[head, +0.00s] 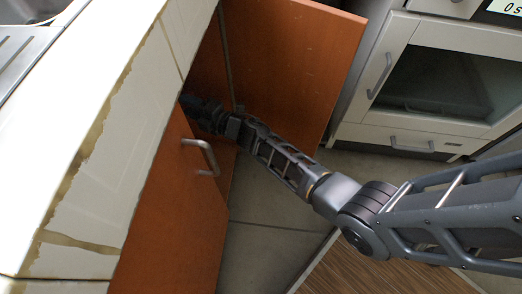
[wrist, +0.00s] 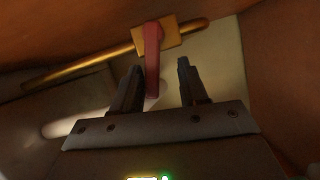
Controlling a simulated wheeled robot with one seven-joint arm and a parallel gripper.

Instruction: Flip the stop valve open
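The stop valve shows in the wrist view as a brass body (wrist: 172,31) on a brass pipe (wrist: 85,70), with a red lever handle (wrist: 152,55) hanging from it. My gripper (wrist: 161,65) is open, its two dark fingers apart. The red lever lies between the fingers in the picture, close beside the left one; I cannot tell whether they touch. In the head view my gripper reaches into the cabinet under the counter, and its fingertips and the valve are hidden there.
An orange cabinet door (head: 290,60) stands open behind my arm. A second orange door (head: 175,215) with a metal handle (head: 203,155) is in front. The tiled counter (head: 100,130) hides the cabinet inside. A white oven (head: 440,75) stands at right; grey floor (head: 260,240) shows below.

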